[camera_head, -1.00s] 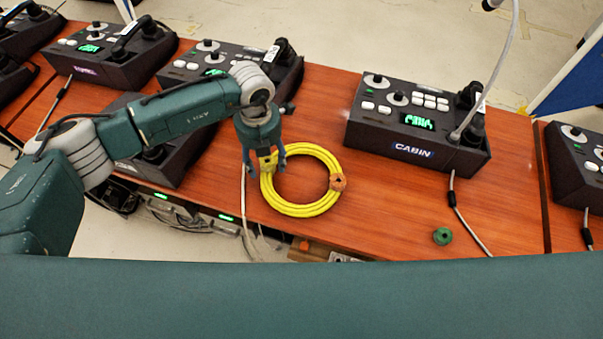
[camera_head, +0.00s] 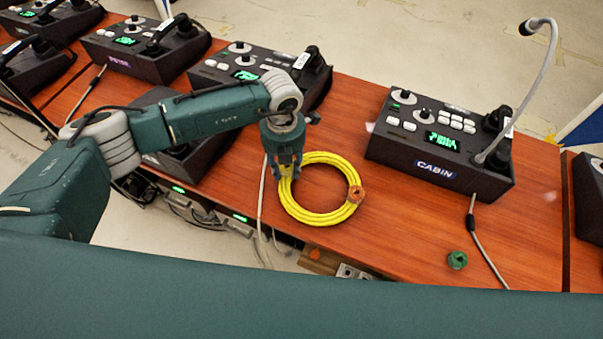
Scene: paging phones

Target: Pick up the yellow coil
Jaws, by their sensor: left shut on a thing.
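The gripper hides that part of the coil. I cannot tell whether the coil is lifted at all. My right gripper is not in view.
The CABIN phone (camera_head: 436,172) with its gooseneck microphone stands to the right. Other dark phones (camera_head: 262,77) stand behind and left of my arm. A small green ring (camera_head: 457,260) lies near the front edge. The table between coil and CABIN phone is clear.

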